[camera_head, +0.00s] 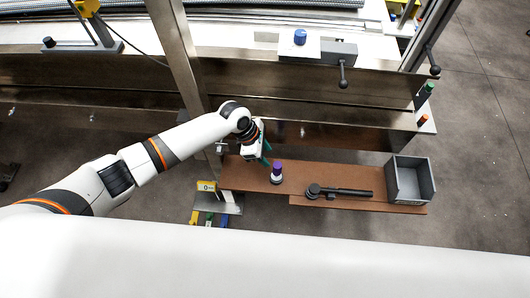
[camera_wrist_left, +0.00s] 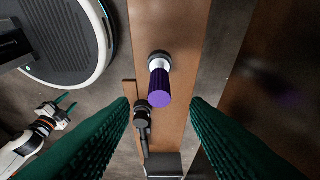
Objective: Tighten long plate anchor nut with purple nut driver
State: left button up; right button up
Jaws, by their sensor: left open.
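The purple nut driver (camera_head: 277,170) stands upright on the brown shelf (camera_head: 240,176), its purple handle up and a pale collar and dark base below. In the left wrist view the nut driver (camera_wrist_left: 160,85) shows ahead, between and beyond the fingers. My left gripper (camera_head: 267,154) is open and empty, just up and left of the nut driver in the head view, apart from it. Its green ribbed fingers (camera_wrist_left: 160,118) spread wide in the wrist view. My right gripper (camera_wrist_left: 66,103) shows small at the left there, its fingers apart. I cannot make out the anchor nut for certain.
A black long-handled tool (camera_head: 340,191) lies on the shelf right of the nut driver, with an open grey bin (camera_head: 428,182) at the shelf's right end. The metal conveyor frame (camera_head: 330,85) runs behind.

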aim_at(274, 165)
pick_arm(q)
jog(key=shift+b+x, duration=3.65)
jog(key=shift+x, duration=0.3)
jog(key=shift+r, duration=0.15)
jog(key=c, duration=0.8)
notch_tip(274, 165, up, 5)
jog(key=p, duration=0.6)
